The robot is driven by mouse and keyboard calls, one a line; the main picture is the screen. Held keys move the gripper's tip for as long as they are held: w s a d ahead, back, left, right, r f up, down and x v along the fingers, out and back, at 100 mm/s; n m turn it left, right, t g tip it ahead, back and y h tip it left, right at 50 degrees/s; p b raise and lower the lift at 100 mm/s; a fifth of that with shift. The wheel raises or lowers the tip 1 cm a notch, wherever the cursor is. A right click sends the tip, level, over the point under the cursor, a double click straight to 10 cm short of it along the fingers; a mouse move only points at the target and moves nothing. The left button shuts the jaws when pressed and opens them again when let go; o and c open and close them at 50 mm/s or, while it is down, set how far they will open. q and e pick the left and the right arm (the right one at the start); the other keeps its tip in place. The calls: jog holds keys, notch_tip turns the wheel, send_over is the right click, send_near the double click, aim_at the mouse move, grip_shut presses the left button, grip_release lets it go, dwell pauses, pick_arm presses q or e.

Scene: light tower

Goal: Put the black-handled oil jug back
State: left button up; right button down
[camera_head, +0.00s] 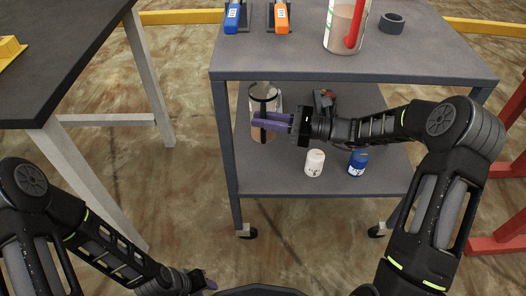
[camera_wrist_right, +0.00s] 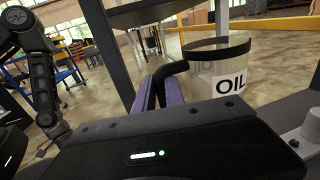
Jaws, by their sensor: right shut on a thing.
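The black-handled oil jug (camera_head: 264,93) is a clear vessel with a black rim, upright at the left side of the cart's lower shelf (camera_head: 270,182). My right gripper (camera_head: 262,121) reaches in from the right, with its purple fingers shut on the jug's black handle. In the right wrist view the handle is between the fingers (camera_wrist_right: 160,92), and the jug (camera_wrist_right: 205,88) shows an "OIL" label. The fingers hide part of the jug, and I cannot tell whether its base touches the shelf. My left gripper (camera_head: 205,284) is low at the bottom edge, its jaws unclear.
On the lower shelf are a white canister (camera_head: 314,163), a blue canister (camera_head: 357,163) and a dark red-and-black item (camera_head: 324,101). The cart's top (camera_head: 300,57) overhangs them and holds a red-handled jug (camera_head: 337,28). A dark table (camera_head: 55,60) stands left.

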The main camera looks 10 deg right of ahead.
aim_at(263, 143)
notch_tip(263, 143, down, 10)
jog(key=b, duration=0.3)
jog(key=shift+r+b, duration=0.2)
jog(key=shift+b, duration=0.15)
jog(key=shift+f, duration=0.15)
jog(key=c, duration=1.4)
grip_release()
jog(key=shift+f+b, duration=0.15)
jog(key=shift+b, duration=0.25)
jog(key=p+v, duration=0.4)
jog(key=v, duration=0.8)
